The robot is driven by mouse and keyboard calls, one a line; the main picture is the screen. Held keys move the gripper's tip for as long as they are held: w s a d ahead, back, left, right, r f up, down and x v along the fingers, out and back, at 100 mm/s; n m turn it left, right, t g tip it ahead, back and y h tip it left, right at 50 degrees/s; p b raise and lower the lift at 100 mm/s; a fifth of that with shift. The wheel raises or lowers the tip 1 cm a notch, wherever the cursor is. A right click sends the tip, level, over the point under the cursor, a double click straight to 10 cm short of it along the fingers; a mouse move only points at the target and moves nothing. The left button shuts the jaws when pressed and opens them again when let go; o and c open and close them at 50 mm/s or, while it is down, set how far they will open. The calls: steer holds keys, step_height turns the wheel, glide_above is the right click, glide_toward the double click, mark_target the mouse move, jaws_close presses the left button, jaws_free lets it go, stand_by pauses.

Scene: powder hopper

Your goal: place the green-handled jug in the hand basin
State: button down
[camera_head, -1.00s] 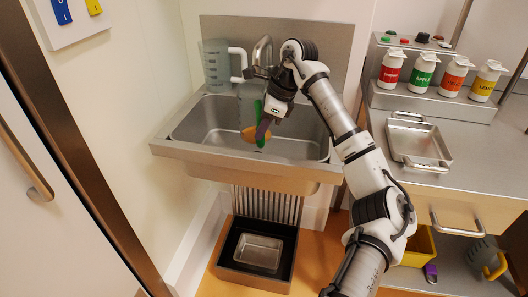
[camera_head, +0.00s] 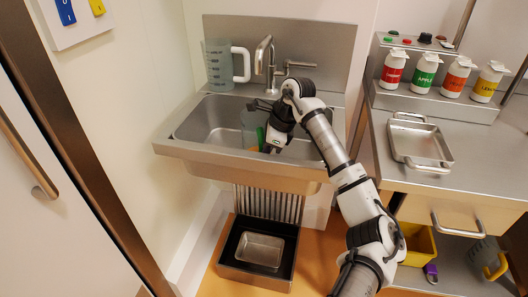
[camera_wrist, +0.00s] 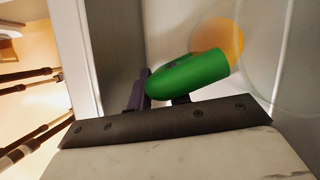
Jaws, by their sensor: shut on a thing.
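The green-handled jug (camera_head: 250,124) is clear and hard to make out against the steel. It is inside the hand basin (camera_head: 190,158), low in the bowl. My gripper (camera_head: 266,142) is shut on its green handle (camera_wrist: 190,75), over the right half of the basin. In the wrist view an orange patch (camera_wrist: 220,38) shows beside the handle, at the jug. Whether the jug's base touches the basin floor I cannot tell. My gripper and wrist hide part of the jug.
A clear jug with a white handle (camera_head: 218,66) stands on the basin's back left ledge, left of the tap (camera_head: 265,62). A steel tray (camera_head: 420,145) and several labelled bottles (camera_head: 425,74) are on the right counter. The basin's left half is clear.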

steer(key=c, duration=1.3)
jaws_free()
steer(key=v, duration=1.2)
steer(key=shift+b, duration=0.45)
steer(key=shift+r, duration=0.15)
